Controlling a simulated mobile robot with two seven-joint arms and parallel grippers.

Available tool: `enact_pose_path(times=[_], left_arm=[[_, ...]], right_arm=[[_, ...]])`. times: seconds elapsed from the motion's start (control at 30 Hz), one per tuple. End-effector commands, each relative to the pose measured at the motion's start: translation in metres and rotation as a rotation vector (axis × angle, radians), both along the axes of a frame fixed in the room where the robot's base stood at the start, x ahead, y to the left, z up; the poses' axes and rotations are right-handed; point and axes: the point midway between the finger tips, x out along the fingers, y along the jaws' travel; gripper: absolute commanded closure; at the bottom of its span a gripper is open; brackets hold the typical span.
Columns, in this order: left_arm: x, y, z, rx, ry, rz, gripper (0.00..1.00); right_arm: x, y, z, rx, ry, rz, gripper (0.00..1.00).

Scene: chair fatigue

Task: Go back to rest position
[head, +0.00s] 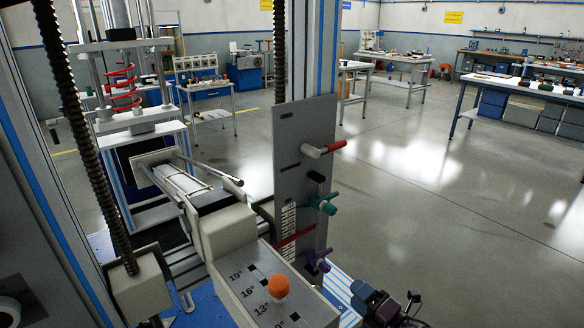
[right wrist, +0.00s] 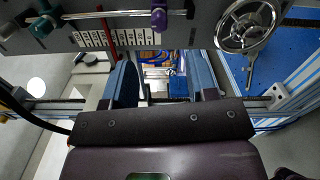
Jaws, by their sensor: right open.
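My right gripper (head: 388,308) is at the bottom of the head view, right of the chair test machine and apart from the grey panel. In the right wrist view its two blue-grey fingers (right wrist: 164,82) are spread with nothing held between them. The grey panel (head: 293,160) stands upright and carries a red-tipped handle (head: 326,149), a teal knob (head: 328,205) and a purple knob (head: 317,262). The teal knob (right wrist: 42,27) and purple knob (right wrist: 158,17) also show in the wrist view. My left gripper is not in view.
An angle plate (head: 252,291) with an orange knob (head: 278,287) is at the bottom centre. A handwheel (right wrist: 248,27) is at the wrist view's upper right. Open floor (head: 430,200) lies to the right, with workbenches (head: 525,92) beyond. A red spring (head: 122,88) stands at the back left.

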Motion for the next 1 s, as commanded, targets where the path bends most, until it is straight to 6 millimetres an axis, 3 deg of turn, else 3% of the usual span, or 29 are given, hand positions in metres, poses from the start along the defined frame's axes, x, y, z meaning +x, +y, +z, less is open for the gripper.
enact_pose_path(times=[0.13, 0.27, 0.47, 0.67, 1.0], left_arm=[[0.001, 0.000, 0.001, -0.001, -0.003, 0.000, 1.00], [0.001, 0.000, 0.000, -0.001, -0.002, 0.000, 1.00], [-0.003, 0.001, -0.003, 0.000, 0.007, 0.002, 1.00], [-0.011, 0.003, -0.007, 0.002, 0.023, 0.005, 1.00], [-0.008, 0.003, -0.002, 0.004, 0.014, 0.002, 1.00]], right_arm=[[0.006, -0.007, 0.002, 0.127, 0.097, -0.071, 0.47], [0.012, -0.012, 0.019, 0.327, 0.194, -0.154, 0.47], [-0.012, -0.021, 0.017, 0.689, 0.401, -0.306, 0.47], [-0.057, -0.032, -0.004, 0.990, 0.592, -0.455, 0.47], [-0.184, -0.055, -0.052, 1.397, 0.857, -0.758, 0.47]])
